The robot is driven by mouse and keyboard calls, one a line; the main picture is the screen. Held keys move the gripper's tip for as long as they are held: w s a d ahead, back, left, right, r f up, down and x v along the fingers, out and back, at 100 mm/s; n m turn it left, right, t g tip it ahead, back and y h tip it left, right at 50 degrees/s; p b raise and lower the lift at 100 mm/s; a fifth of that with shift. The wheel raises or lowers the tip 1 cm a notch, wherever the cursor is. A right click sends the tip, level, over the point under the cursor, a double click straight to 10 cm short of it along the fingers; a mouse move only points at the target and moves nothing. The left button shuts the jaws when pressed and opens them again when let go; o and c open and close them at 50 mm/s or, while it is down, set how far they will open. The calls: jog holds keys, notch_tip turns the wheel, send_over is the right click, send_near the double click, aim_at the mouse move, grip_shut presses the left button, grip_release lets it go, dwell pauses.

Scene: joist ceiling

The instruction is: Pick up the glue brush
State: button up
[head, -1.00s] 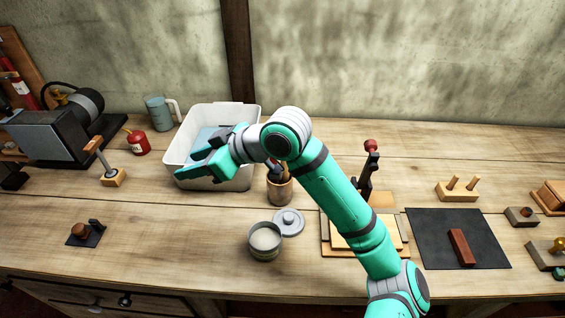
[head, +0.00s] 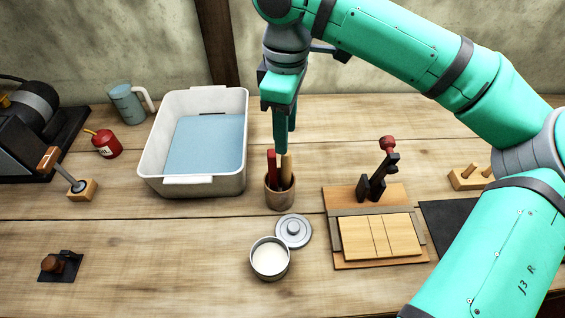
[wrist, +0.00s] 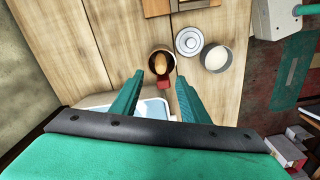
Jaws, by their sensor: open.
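The wrist view shows the wooden handle (wrist: 161,63) and the red one (wrist: 163,84). I cannot tell which is the glue brush; the lower ends are hidden inside the cup. My gripper (head: 286,142) points down just above the cup, open and empty. In the wrist view its fingertips (wrist: 161,79) lie either side of the red handle, with the wooden handle just beyond. I see no clear contact.
An open pot of white paste (head: 270,257) and its grey lid (head: 293,231) sit in front of the cup. A white tub (head: 160,170) stands left of it. A wooden jig with a red-knobbed clamp (head: 388,147) is at the right.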

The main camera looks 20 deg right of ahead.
aim_at(287, 162)
notch_tip(287, 162, down, 5)
jog(key=shift+w+f, duration=0.15)
jog(key=shift+f, duration=0.05)
jog(key=f, duration=0.3)
jog(key=shift+s+d+f, duration=0.1)
jog(key=shift+s+f, duration=0.1)
jog(key=shift+s, duration=0.15)
jog(key=shift+w+f, duration=0.1)
jog(key=shift+f, duration=0.5)
jog(key=shift+d, duration=0.1)
jog(key=shift+c, duration=0.6)
grip_shut()
